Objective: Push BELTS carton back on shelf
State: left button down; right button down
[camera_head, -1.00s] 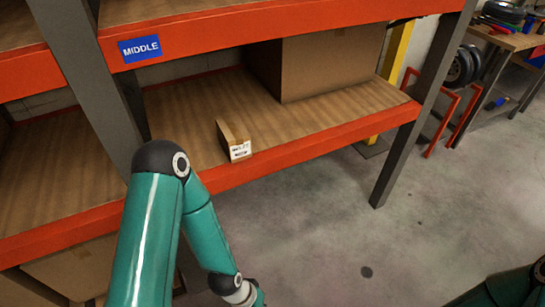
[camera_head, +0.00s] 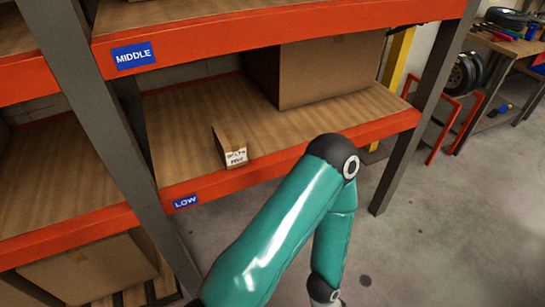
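A small brown carton (camera_head: 234,147) stands at the front edge of the shelf marked LOW, its white label facing out. The label is small and seems to read BELTS. The shelf (camera_head: 185,160) has a wooden deck and an orange front beam. My teal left arm comes up from the bottom, in front of and right of the carton, and bends down again. It does not touch the carton in this view. My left gripper is below the picture edge. My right gripper is not in view.
A large brown carton (camera_head: 330,68) stands at the back right of this shelf. Grey uprights (camera_head: 422,105) and the orange beam marked MIDDLE (camera_head: 250,28) frame the opening. A workbench (camera_head: 510,42) and tyre stand far right. The floor (camera_head: 450,240) at right is clear.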

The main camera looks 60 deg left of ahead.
aim_at(230, 145)
jog(key=z, duration=0.15)
jog(key=i, duration=1.55)
jog(key=u, duration=5.1)
jog(key=k, duration=0.15)
jog(key=z, duration=2.8)
jog(key=k, duration=0.4)
jog(key=u, duration=0.35)
jog(key=i, duration=0.4)
jog(key=z, duration=0.1)
